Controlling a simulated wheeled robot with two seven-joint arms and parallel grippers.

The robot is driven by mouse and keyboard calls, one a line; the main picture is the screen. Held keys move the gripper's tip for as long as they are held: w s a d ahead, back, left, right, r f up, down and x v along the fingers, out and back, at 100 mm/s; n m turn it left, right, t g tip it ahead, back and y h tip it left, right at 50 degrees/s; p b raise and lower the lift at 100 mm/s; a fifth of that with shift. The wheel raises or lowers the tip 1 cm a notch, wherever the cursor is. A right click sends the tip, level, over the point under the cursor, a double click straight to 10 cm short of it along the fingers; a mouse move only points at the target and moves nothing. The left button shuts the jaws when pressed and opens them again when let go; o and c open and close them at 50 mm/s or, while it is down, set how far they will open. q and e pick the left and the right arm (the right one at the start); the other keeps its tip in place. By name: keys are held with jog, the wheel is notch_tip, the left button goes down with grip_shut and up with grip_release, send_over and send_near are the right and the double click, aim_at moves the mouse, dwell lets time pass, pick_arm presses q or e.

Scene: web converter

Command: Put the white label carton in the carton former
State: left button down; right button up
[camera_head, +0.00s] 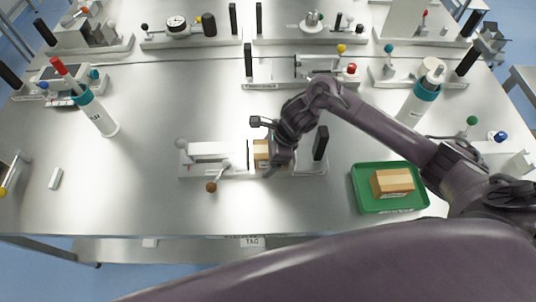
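A tan carton (261,151) sits at the middle of a long white fixture that looks like the carton former (190,172), near the table's front centre. The wrist of my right arm covers the carton's right side. My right gripper (270,150) points down at this carton. Its fingertips are hidden, so I cannot tell whether it grips the carton. A second tan carton (392,180) lies in a green tray (363,205) to the right; a pale patch shows on its front. I cannot make out which carton has the white label. My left gripper is not in view.
White bottles with teal collars stand at left (101,117) and right (418,101). Several fixtures with posts and knobs line the back. A brown ball knob (211,187) sticks out in front of the former. A small white block (56,179) lies left. The table between is clear.

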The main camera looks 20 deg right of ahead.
jog(key=shift+r, duration=0.15)
jog(key=shift+w+d+r, duration=0.1)
jog(key=shift+d+r, duration=0.05)
jog(key=shift+r, duration=0.05)
jog(key=b+v, duration=0.1)
jog(key=v, duration=1)
jog(key=shift+d+r, duration=0.1)
jog(key=shift+r, duration=0.15)
jog(key=shift+f, duration=0.1)
